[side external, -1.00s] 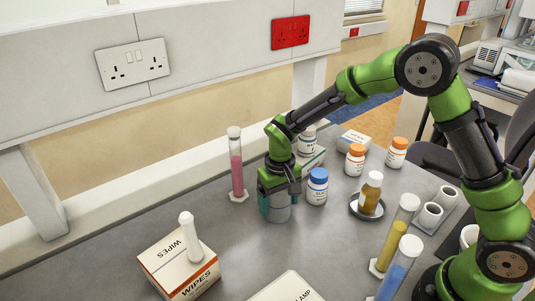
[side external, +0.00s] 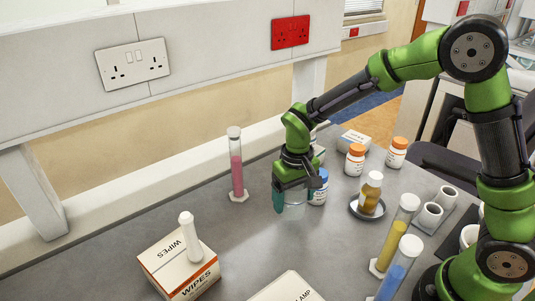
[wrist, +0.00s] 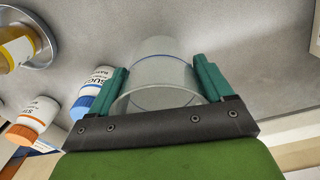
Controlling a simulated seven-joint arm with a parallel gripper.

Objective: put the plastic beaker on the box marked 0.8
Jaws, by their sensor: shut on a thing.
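The plastic beaker is clear and sits between my gripper's teal fingers; it shows in the side view (side external: 293,211) and in the wrist view (wrist: 160,75). My gripper (side external: 292,203) is shut on the beaker's sides, above the middle of the grey bench. I cannot tell whether the beaker's base touches the bench. No mark 0.8 can be read on any box. One white box (side external: 287,290) is cut off at the bottom edge, with partial lettering. Another box (side external: 319,153) is mostly hidden behind my gripper.
A blue-capped bottle (side external: 317,190) stands close behind my gripper. A pink-filled cylinder (side external: 236,170) is to the left. The WIPES box (side external: 172,272) carries a white tube (side external: 190,240). A brown bottle (side external: 371,195) stands on a dish to the right.

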